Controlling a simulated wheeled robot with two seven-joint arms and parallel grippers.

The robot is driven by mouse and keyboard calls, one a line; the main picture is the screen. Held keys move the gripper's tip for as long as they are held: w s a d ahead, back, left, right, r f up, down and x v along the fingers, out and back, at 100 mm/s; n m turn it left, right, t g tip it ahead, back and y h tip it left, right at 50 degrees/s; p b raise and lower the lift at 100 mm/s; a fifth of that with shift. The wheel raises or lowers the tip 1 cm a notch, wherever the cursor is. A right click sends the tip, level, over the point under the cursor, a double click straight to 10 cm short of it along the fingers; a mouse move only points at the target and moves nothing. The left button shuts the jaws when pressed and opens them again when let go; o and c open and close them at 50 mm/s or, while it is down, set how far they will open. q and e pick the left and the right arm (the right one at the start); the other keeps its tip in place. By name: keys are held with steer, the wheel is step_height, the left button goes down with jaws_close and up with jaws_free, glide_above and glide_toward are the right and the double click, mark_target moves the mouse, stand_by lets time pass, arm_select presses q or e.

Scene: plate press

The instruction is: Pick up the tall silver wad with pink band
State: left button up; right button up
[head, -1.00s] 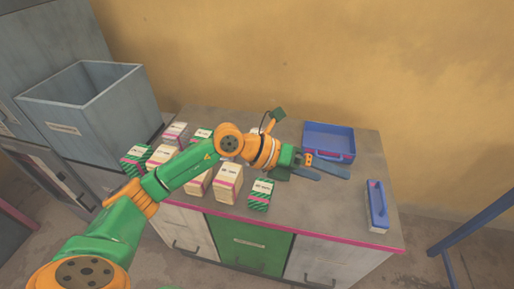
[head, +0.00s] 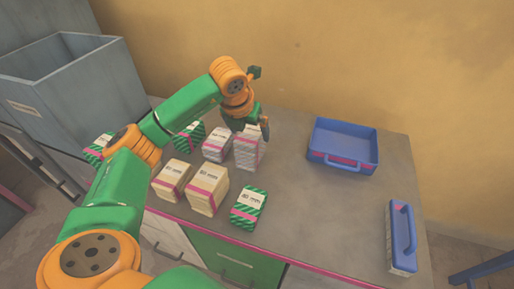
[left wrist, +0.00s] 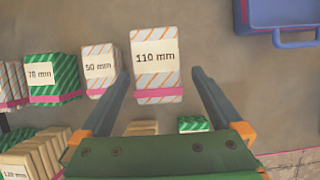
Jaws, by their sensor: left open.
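The tall silver wad (head: 247,153) with a pink band stands on the counter, at the right end of the back row of wads. In the left wrist view it is the striped wad (left wrist: 155,80) labelled 110 mm, with the pink band near its lower edge. My left gripper (head: 254,128) is over this wad in the head view. In the left wrist view its open fingers (left wrist: 159,74) appear on either side of the wad, with gaps showing. I cannot tell how far above it they are. My right gripper is not in view.
A shorter silver wad (head: 216,145) labelled 50 mm stands close on the left. Green striped wads (head: 248,208) and cream wads (head: 207,188) are nearby. A blue tray (head: 343,147) and a blue-handled block (head: 402,238) are to the right, with bare counter between.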

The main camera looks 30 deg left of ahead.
arm_select(q)
steer(key=shift+f, duration=0.3)
steer(key=p+x, duration=0.1)
steer(key=x, duration=0.2)
steer(key=p+x, duration=0.1)
steer(key=x, duration=0.2)
steer(key=shift+s+a, duration=0.15)
steer(key=shift+s, duration=0.05)
steer(key=shift+w+f, duration=0.15)
steer(key=shift+f, duration=0.25)
steer(key=c, duration=1.3)
steer(key=shift+r, duration=0.1)
